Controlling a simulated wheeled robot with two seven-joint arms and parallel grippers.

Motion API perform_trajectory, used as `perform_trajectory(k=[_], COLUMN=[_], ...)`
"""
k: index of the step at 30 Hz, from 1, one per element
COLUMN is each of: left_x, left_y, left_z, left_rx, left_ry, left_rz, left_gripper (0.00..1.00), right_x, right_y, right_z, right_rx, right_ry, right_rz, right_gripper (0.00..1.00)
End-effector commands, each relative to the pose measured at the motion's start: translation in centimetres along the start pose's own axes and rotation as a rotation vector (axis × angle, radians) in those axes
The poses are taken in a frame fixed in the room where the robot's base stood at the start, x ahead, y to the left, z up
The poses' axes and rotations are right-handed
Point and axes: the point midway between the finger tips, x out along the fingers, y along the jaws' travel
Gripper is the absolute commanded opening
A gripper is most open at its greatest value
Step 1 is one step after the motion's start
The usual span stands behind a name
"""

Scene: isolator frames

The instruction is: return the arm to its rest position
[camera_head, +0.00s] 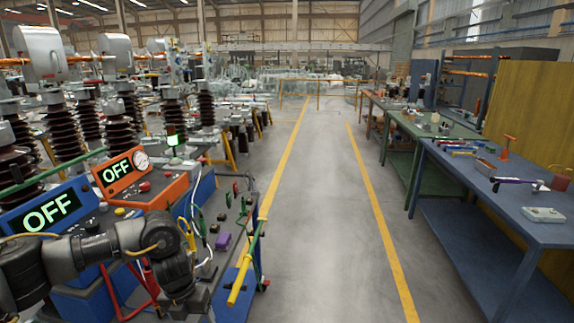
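My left arm comes in from the lower left over the blue bench with the control boxes. It bends at a dark joint, and its end part, with my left gripper (181,296), points down near the bench's front. The fingers cannot be made out, so I cannot tell if it is open or shut. No held object can be made out. My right arm and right gripper are not in view.
Beside my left arm stand a blue box reading OFF (46,211) and an orange box reading OFF (118,172). A yellow-handled rod (243,270) lies at the bench edge. Insulator columns (120,130) stand behind. The central aisle is clear. A blue workbench (470,185) stands right.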

Motion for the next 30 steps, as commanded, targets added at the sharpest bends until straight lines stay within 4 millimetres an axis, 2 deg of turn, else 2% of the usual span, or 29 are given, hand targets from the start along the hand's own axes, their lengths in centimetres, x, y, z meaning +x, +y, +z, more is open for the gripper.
perform_trajectory(k=[5,11,14,17,19,21,23,24,26,27,29,30], left_x=[2.8,6.9,9.6,13.2,16.5,20.2,23.8,26.5,30.2,32.5,35.6,37.6], left_y=[-3.2,-8.3,-11.0,-13.7,-14.7,-14.6,-13.8,-12.8,-11.0,-9.8,-7.9,-6.7], left_z=[0.5,1.4,1.8,2.2,2.4,2.0,1.1,0.1,-1.9,-3.5,-6.3,-8.3], left_rx=[-0.083,-0.259,-0.401,-0.617,-0.823,-1.050,-1.256,-1.400,-1.602,-1.720,-1.882,-1.982], left_ry=[0.001,0.009,0.023,0.050,0.075,0.099,0.118,0.128,0.135,0.136,0.133,0.128], left_rz=[-0.113,-0.302,-0.419,-0.561,-0.658,-0.733,-0.777,-0.792,-0.799,-0.793,-0.774,-0.754], left_gripper=[0.71,0.71,0.71,0.71,0.71,0.71,0.71,0.71,0.71,0.71,0.71,0.71], right_x=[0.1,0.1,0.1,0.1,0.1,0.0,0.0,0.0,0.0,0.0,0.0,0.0], right_y=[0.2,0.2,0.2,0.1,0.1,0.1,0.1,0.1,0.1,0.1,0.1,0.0], right_z=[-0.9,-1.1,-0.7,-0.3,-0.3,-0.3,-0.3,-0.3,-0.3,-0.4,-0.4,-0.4], right_rx=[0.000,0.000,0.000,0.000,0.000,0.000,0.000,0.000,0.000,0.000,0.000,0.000], right_ry=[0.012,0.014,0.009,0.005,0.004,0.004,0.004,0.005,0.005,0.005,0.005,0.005], right_rz=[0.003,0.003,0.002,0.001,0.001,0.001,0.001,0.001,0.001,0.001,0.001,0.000], right_gripper=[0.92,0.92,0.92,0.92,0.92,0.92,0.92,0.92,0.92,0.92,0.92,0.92])
